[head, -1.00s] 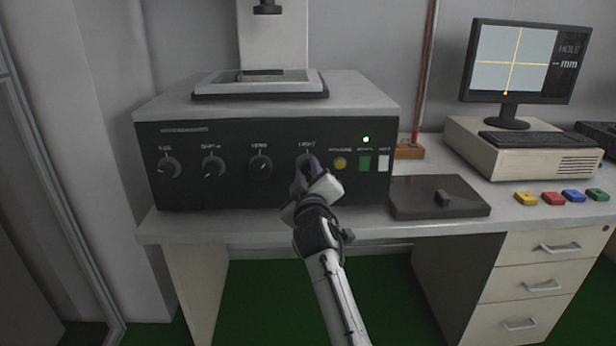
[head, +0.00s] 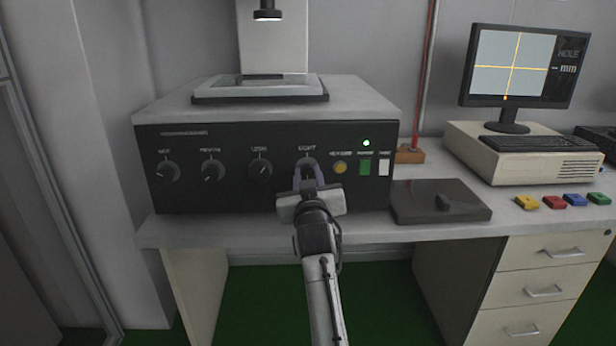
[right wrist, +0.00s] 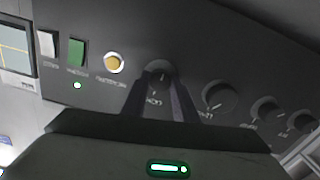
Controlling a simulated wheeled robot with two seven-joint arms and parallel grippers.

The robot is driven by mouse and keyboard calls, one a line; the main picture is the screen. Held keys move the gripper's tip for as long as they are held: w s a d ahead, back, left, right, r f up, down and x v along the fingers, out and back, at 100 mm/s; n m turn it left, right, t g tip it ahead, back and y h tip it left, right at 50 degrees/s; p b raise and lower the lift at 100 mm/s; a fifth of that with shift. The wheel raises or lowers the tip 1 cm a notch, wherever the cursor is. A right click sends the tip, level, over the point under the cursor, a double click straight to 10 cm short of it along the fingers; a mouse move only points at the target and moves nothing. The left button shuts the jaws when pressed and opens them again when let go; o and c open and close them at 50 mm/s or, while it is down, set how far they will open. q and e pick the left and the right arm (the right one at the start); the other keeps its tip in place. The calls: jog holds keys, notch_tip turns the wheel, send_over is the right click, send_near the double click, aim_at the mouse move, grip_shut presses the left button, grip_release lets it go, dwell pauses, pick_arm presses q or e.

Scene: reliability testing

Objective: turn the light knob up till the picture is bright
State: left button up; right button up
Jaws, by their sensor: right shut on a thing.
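The light knob (head: 306,166) is the rightmost of the dark round knobs on the black front panel, under a label that reads roughly "LIGHT". My right gripper (head: 308,174) reaches it from the front and is shut on it, one finger on each side. In the right wrist view the knob (right wrist: 158,72) shows between the tips of the two fingers. The picture on the monitor (head: 514,62) is pale grey with yellow cross lines and an orange dot. The lamp (head: 267,14) above the stage glows white underneath. My left gripper is not in view.
Other knobs (head: 260,169) sit left of the light knob. A yellow button (head: 340,167), a green switch (head: 365,167) and a white switch (head: 384,167) sit close on its right. A dark pad (head: 466,202) and several coloured blocks (head: 553,202) lie on the desk.

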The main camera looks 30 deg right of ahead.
dwell(0.4)
jog(key=o, duration=1.1)
jog(key=shift+c, duration=0.2)
jog(key=shift+r, duration=0.1)
notch_tip(320, 180, up, 10)
jog(key=shift+f+p, duration=0.1)
jog(key=shift+p, duration=0.9)
